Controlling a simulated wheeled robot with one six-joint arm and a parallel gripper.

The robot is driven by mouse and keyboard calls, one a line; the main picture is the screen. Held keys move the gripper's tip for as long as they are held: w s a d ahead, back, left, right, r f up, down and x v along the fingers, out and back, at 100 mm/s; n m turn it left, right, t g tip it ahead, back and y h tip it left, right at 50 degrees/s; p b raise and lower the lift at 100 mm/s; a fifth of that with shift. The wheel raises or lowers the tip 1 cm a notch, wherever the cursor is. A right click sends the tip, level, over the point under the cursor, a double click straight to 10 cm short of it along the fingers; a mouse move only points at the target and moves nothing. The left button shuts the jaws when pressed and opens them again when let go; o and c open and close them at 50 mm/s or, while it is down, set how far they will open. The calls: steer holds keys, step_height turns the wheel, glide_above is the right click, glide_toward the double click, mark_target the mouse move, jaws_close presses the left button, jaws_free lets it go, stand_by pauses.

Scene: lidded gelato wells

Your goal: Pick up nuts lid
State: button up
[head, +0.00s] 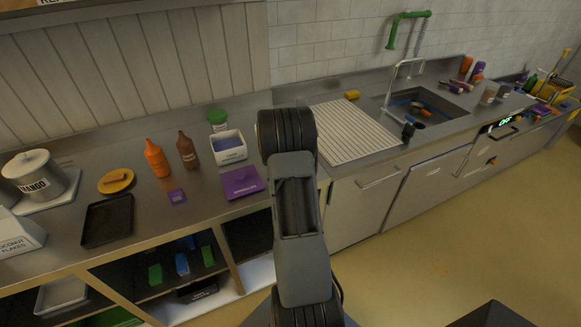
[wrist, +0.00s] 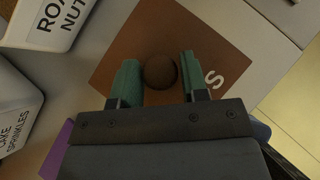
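The nuts lid (wrist: 130,45) is a flat brown square in the wrist view, with a round dark brown knob (wrist: 160,72) and a white letter "S" near its right side. The rest of its lettering is hidden by my gripper. My gripper (wrist: 158,62) is open, with one green finger on each side of the knob and a visible gap on both sides. I cannot tell how far down the fingers reach. In the head view my arm covers this spot, and neither the lid nor my gripper shows there.
A white tub labelled "ROA… NUT" (wrist: 48,20) and another with "SPRINKLES" (wrist: 14,105) stand left in the wrist view. A purple lid (head: 241,182) lies left of my arm. Orange (head: 157,160) and brown bottles (head: 187,152) stand behind. The counter's front edge is close.

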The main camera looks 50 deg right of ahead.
steer(key=c, duration=0.7)
